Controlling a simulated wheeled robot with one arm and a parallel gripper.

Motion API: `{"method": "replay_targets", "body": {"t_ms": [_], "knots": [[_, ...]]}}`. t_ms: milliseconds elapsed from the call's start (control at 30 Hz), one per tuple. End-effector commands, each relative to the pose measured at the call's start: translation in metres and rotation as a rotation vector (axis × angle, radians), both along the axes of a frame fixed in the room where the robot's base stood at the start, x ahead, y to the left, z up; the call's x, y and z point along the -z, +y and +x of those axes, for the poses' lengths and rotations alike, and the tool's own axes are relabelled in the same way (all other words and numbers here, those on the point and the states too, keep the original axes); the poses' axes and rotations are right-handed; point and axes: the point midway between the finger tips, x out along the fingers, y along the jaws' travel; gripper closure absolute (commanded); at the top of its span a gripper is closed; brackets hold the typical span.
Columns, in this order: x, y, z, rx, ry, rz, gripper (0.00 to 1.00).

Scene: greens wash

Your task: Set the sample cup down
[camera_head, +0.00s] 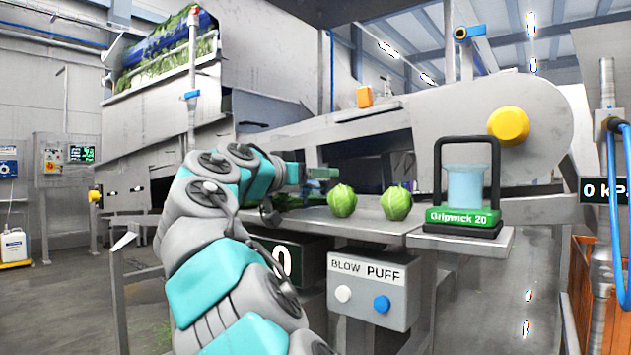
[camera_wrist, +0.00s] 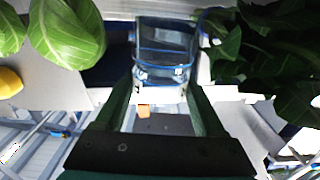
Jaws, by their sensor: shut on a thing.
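In the wrist view my gripper (camera_wrist: 162,82) is shut on a clear sample cup (camera_wrist: 166,42) with a bluish rim, held between two dark green fingers. In the head view my gripper (camera_head: 320,173) is over the left part of the steel shelf (camera_head: 375,228), left of two lettuce heads. I cannot make out the cup clearly there, nor tell whether it touches a surface.
Two green lettuce heads (camera_head: 342,200) (camera_head: 397,203) sit on the shelf. Loose dark leaves (camera_wrist: 265,45) lie beside the cup. A green Gripwick 20 unit (camera_head: 465,218) with a pale blue cylinder stands right. A BLOW PUFF box (camera_head: 368,290) hangs below the shelf.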

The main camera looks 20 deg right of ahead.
Motion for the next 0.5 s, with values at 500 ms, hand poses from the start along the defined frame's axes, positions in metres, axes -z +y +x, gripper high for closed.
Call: {"method": "replay_targets", "body": {"t_ms": [500], "knots": [[0.0096,-0.0006,-0.0005,0.002,0.0,0.002,1.0]]}}
